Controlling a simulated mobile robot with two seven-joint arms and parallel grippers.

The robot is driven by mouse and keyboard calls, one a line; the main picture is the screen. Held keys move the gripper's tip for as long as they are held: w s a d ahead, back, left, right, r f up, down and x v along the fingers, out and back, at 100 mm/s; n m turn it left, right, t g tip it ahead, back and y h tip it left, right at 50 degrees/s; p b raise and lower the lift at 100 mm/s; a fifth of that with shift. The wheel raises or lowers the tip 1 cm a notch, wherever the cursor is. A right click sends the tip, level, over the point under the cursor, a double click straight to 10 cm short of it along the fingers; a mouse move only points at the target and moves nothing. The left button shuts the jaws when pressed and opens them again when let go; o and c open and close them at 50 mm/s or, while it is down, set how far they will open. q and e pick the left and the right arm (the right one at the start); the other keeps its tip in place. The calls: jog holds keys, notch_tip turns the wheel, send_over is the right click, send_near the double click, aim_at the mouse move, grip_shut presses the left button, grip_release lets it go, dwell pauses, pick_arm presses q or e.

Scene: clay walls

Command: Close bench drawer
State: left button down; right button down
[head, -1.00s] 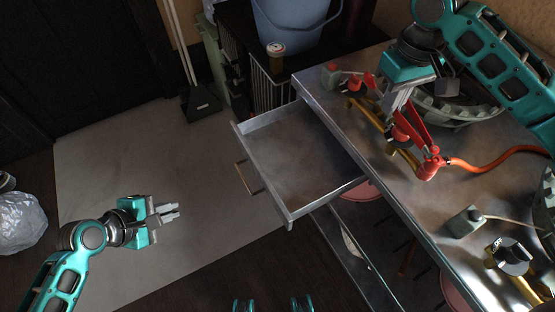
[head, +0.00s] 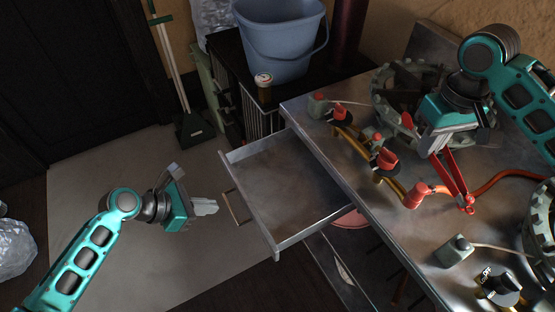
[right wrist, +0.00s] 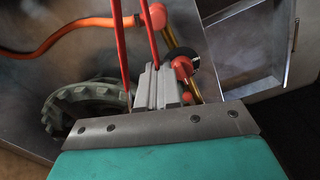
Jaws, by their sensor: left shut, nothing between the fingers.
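The bench drawer (head: 283,191) is pulled well out of the metal bench (head: 372,205) and looks empty. Its bar handle (head: 237,207) is on its front panel. My left gripper (head: 206,207) is shut and empty, just left of the handle, with its fingers pointing at it; a small gap seems to remain. My right gripper (head: 432,142) is over the bench top, and its fingers also show in the right wrist view (right wrist: 160,88). Red rods (head: 455,180) run from beside its fingers; whether it grips them is unclear. The drawer also shows in the right wrist view (right wrist: 245,40).
Red-handled valves (head: 383,160) on a brass pipe, an orange hose (head: 510,180) and toothed rings (head: 400,95) occupy the bench. A black cabinet (head: 238,95) behind the drawer carries a blue bucket (head: 280,40) and a small jar (head: 263,85).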

aim_at(243, 200)
pick_arm(q)
jog(key=w+d, duration=0.1)
jog(key=w+d+f, duration=0.1)
jog(key=d, duration=0.2)
jog(key=shift+w+d+f+b, duration=0.1)
jog(key=shift+w+f+b, duration=0.25)
jog(key=shift+w+f, duration=0.05)
pick_arm(e)
jog(key=shift+f, duration=0.55)
pick_arm(q)
jog(key=shift+w+d, duration=0.25)
jog(key=shift+d, duration=0.15)
pick_arm(e)
jog(key=shift+r, duration=0.1)
